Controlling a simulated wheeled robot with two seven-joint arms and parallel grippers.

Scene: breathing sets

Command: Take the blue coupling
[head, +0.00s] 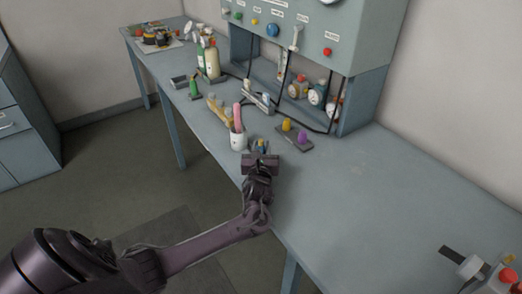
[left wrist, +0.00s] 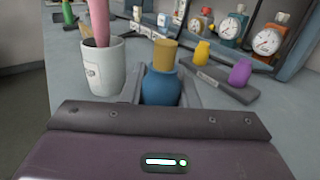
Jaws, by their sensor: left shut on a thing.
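The blue coupling (left wrist: 161,86) has a blue body and a tan top, and stands upright between the fingers of my left gripper (left wrist: 160,95) in the left wrist view. The gripper is shut on it. In the head view, my left gripper (head: 261,152) is at the front edge of the bench, and only a small part of the coupling (head: 261,146) shows there. Its lower part is hidden behind the gripper body. My right gripper is not in view.
A white cup (head: 238,141) with a pink item stands just left of the gripper. A dark tray (head: 295,138) holds a yellow coupling (head: 287,125) and a purple coupling (head: 302,137). Gauges (head: 317,95) sit under the panel behind.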

